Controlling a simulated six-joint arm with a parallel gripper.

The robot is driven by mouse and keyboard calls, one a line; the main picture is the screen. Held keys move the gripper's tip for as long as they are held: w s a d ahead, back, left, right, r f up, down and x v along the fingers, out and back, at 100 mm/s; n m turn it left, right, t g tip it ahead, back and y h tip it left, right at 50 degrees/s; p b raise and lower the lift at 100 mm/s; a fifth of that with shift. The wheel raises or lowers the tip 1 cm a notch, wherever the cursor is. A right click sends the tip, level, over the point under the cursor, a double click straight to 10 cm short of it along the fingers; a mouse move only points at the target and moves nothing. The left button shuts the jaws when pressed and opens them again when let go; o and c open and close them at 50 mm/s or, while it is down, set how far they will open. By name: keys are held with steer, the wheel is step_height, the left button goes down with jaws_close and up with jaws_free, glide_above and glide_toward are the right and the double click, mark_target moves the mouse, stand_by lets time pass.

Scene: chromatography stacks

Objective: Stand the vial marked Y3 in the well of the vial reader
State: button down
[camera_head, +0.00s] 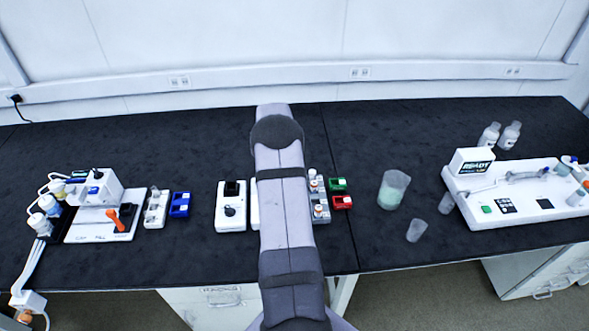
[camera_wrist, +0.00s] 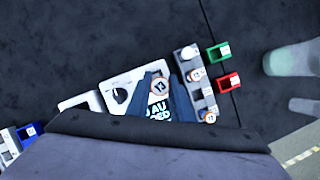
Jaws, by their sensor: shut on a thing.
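My gripper (camera_wrist: 162,79) is shut on a capped vial (camera_wrist: 159,87), whose pale, orange-ringed cap carries a small mark that looks like Y3. The vial's body is hidden below the cap. Beneath and behind the fingers is a white instrument with a lit display (camera_wrist: 157,111), apparently the vial reader; part of the lettering "AU" shows. Its well is hidden, so I cannot tell whether the vial is above it or in it. In the head view, my arm covers my gripper, the held vial and most of this instrument.
A grey rack (camera_wrist: 187,68) with several capped vials stands close on the right, with a green holder (camera_wrist: 219,52) and a red holder (camera_wrist: 229,82) beyond it. A white device with a knob (camera_head: 230,211) is at the left. A beaker (camera_head: 393,190) stands farther right.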

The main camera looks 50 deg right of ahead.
steer(key=shift+w+d+r+n, duration=0.2)
steer(key=shift+w+n, duration=0.2)
steer(key=shift+n, duration=0.2)
steer(key=shift+f, duration=0.1)
steer(key=shift+f+b, duration=1.7)
steer(key=shift+f, duration=0.35)
steer(key=shift+f+b, duration=0.6)
steer(key=shift+f, duration=0.85)
steer(key=c, duration=1.5)
jaws_free()
